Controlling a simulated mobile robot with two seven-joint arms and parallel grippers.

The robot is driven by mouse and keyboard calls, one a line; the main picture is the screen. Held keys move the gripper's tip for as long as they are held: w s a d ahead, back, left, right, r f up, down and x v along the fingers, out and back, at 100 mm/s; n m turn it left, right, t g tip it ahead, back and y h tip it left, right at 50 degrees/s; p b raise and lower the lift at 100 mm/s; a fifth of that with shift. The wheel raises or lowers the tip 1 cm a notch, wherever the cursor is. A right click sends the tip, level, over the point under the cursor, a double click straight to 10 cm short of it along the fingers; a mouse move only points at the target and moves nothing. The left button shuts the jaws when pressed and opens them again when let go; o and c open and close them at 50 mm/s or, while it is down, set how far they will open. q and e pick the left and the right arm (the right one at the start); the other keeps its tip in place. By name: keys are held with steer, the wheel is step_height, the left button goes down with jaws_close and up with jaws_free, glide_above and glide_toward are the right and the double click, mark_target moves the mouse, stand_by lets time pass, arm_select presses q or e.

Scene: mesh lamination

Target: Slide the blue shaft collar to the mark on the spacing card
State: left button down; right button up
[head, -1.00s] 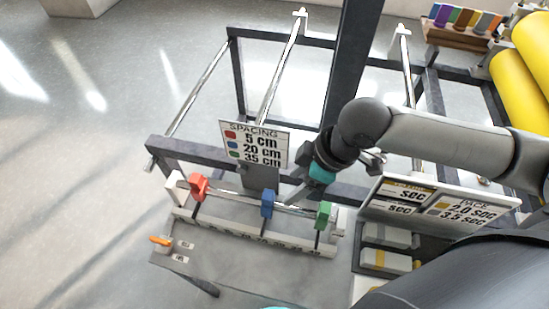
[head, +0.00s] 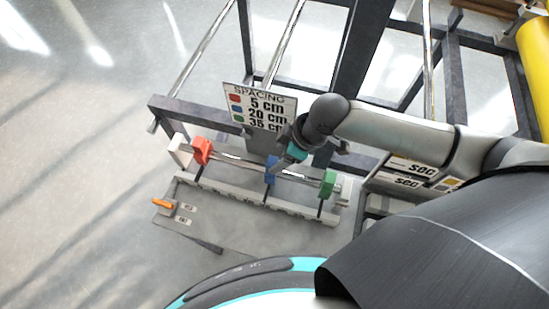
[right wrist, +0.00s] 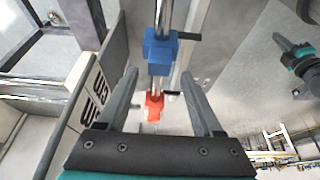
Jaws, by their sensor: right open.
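The blue shaft collar (head: 270,170) sits on the horizontal shaft (head: 233,157) between a red collar (head: 202,150) and a green collar (head: 328,183). The spacing card (head: 258,108) stands behind and lists red 5 cm, blue 20 cm and green 35 cm. My right gripper (right wrist: 160,80) is open, with its fingers either side of the shaft line near the blue collar (right wrist: 160,50); I see no clear contact. In the head view its wrist partly covers the collar's surroundings. What seems to be my left gripper (right wrist: 284,42) shows at the right wrist view's edge, its jaws unclear.
A pale marked rail (head: 240,200) runs below the shaft. An orange object (head: 163,203) lies at the bench's left end. Dark frame bars and metal rods rise behind. Another text card (head: 410,175) stands right of the green collar, close to my right arm.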

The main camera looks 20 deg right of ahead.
mark_target(273, 161)
steer(key=shift+x, duration=1.85)
jaws_close()
